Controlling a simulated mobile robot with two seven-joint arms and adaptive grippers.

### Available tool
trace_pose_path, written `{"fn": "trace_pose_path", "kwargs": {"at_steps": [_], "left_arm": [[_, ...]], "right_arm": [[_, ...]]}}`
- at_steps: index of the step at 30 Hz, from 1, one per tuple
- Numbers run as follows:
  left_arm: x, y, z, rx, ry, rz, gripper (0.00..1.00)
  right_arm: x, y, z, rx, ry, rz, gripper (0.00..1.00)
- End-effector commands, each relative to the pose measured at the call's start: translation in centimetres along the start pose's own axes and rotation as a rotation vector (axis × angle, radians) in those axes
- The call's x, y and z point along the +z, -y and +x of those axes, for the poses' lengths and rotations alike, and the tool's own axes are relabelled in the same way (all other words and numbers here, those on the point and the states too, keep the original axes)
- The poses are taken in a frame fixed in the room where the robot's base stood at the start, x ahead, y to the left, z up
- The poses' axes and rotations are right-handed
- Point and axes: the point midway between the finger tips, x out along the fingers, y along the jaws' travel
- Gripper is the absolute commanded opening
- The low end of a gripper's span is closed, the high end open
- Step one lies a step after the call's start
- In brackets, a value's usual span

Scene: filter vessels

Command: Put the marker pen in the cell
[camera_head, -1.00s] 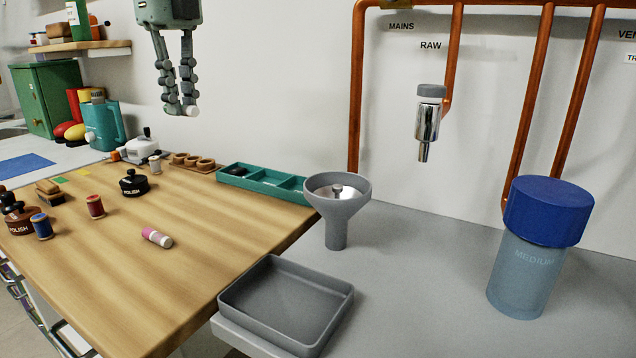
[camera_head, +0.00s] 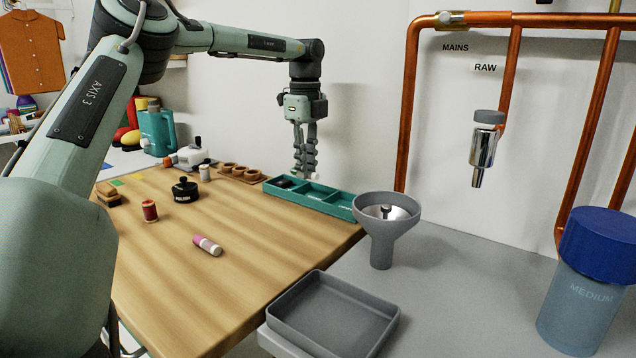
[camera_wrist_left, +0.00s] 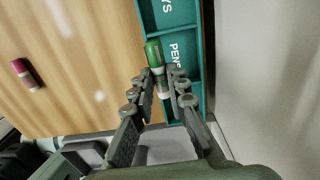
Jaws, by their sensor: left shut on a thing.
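My left gripper (camera_head: 306,172) hangs just above the teal tray (camera_head: 338,208) in the head view. In the left wrist view the gripper (camera_wrist_left: 165,82) is shut on the green and white marker pen (camera_wrist_left: 155,54). The pen lies over the cell labelled PENS (camera_wrist_left: 177,50), and I cannot tell whether it touches the tray. A second cell label, ending in YS, shows farther up in the wrist view. My right gripper is not in view.
A pink and white tube (camera_head: 207,245) lies on the wooden table. A grey funnel (camera_head: 387,215) stands close to the tray's right end, with an empty grey tray (camera_head: 333,312) in front. A black polish tin (camera_head: 185,190) and a red spool (camera_head: 150,211) stand at left.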

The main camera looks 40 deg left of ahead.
Motion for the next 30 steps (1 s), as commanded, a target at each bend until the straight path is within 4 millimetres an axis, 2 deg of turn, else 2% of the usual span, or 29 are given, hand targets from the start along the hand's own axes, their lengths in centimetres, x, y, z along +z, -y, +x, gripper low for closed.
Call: {"fn": "trace_pose_path", "kwargs": {"at_steps": [3, 6, 11, 18, 30], "left_arm": [[-0.7, 1.6, 1.0, 0.002, 0.001, 0.001, 0.00], [-1.0, 2.3, 1.5, 0.000, 0.001, 0.001, 0.00], [-1.1, 2.5, 2.5, 0.002, -0.002, 0.001, 0.00], [-1.0, 2.5, 5.5, 0.000, -0.001, 0.001, 0.00], [-1.0, 2.5, 5.8, -0.001, 0.000, 0.001, 0.00]], "right_arm": [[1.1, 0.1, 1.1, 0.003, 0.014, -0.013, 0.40], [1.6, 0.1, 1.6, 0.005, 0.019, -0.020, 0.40], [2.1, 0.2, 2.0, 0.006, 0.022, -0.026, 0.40], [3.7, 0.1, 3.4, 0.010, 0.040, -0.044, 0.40], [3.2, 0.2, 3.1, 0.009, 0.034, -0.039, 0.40]]}}
